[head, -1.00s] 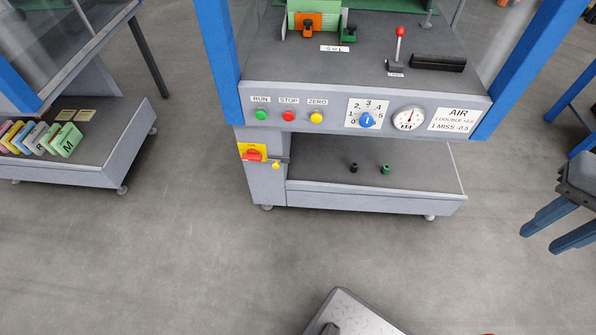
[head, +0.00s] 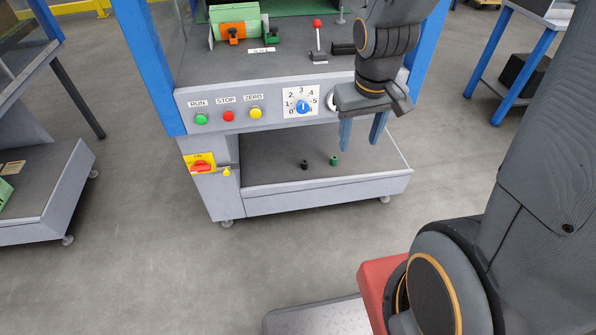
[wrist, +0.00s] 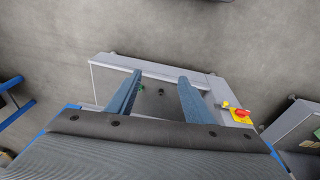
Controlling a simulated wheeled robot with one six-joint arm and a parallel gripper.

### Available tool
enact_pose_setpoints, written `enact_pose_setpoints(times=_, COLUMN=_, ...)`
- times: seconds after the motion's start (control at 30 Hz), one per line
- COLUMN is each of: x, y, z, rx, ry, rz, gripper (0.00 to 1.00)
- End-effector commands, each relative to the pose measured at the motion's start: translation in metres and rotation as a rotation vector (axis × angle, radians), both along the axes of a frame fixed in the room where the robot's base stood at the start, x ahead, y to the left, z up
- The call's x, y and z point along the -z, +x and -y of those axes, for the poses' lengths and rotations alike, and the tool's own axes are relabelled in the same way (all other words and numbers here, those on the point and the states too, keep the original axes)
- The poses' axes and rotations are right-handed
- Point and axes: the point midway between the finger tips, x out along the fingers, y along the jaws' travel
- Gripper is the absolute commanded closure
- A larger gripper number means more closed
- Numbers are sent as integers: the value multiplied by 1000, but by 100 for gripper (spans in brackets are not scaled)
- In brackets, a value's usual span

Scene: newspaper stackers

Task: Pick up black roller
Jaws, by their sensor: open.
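The black roller (head: 304,164) is a small dark upright piece on the grey lower shelf (head: 262,178) of the machine. It also shows in the wrist view (wrist: 161,92), between my fingers in the picture. A green roller (head: 334,160) stands just to its right in the head view; in the wrist view it (wrist: 141,88) is beside my left finger. My gripper (head: 361,146) is open and empty, fingers pointing down, in front of the control panel. It is above and to the right of the rollers in the head view, apart from them.
The control panel (head: 270,105) with buttons and dial overhangs the shelf. A red and yellow switch (head: 201,164) sits on the left post. A red-knobbed lever (head: 317,38) stands on the upper deck. The floor in front is clear. Another stand (head: 50,190) is at left.

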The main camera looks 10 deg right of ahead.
Motion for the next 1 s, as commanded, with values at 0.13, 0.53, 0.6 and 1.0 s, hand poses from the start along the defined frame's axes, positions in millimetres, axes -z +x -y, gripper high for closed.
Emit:
enact_pose_setpoints(times=0.13, x=62, y=62, z=19, rx=-47, ry=-31, rz=100, gripper=53)
enact_pose_setpoints(times=0.53, x=190, y=207, z=52, rx=-210, ry=-49, rz=376, gripper=53)
enact_pose_setpoints(times=0.6, x=213, y=229, z=56, rx=-244, ry=-42, rz=424, gripper=53)
enact_pose_setpoints(times=1.0, x=352, y=332, z=59, rx=-468, ry=106, rz=714, gripper=53)
